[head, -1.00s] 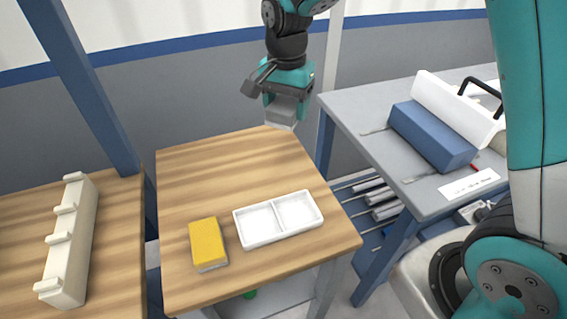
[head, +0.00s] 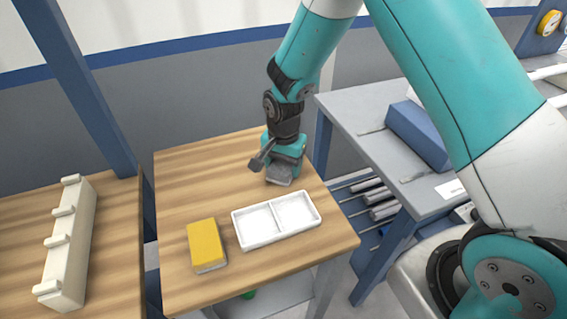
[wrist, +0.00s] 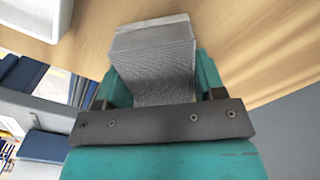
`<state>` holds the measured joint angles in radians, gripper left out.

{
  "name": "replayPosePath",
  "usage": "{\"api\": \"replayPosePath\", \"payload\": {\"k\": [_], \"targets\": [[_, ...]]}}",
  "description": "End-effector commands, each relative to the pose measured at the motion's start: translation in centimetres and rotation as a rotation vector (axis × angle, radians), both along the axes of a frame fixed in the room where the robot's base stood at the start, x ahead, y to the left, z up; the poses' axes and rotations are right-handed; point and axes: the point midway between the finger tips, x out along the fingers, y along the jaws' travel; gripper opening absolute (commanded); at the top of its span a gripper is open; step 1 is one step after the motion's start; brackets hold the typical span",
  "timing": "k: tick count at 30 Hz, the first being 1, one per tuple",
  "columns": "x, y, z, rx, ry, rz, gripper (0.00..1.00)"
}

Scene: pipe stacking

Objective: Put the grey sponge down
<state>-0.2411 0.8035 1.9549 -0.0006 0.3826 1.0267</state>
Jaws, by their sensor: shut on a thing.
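My gripper (head: 283,160) is shut on the grey sponge (head: 279,174), low over the right part of the wooden table (head: 195,170), behind the white tray. In the wrist view the sponge (wrist: 152,65) sits between the jaws, its ridged face toward the camera and its far end pointing at the wood. I cannot tell whether its lower end touches the table.
A white two-part tray (head: 240,233) is empty in front of the gripper. A yellow sponge (head: 205,243) lies left of it. A cream rack (head: 70,245) stands on the left table. A blue block (head: 418,134) is on the grey bench (head: 350,120). The back left wood is clear.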

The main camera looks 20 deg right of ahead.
Motion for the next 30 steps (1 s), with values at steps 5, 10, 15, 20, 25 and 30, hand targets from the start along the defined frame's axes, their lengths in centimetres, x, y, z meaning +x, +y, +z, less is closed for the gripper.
{"api": "replayPosePath", "payload": {"k": [5, 10, 15, 20, 25, 30], "targets": [[0.0, 0.0, 0.0, 0.000, 0.000, 0.000, 0.37], [0.0, 0.0, -0.2, 0.000, 0.000, 0.000, 0.79], [0.0, 0.0, -0.2, 0.000, 0.000, 0.000, 0.89], [0.0, 0.0, 0.0, 0.000, 0.000, 0.000, 0.89], [0.1, 0.0, 1.7, 0.001, -0.004, 0.000, 0.89], [0.1, 0.0, 5.5, 0.001, -0.007, 0.000, 0.89]]}}
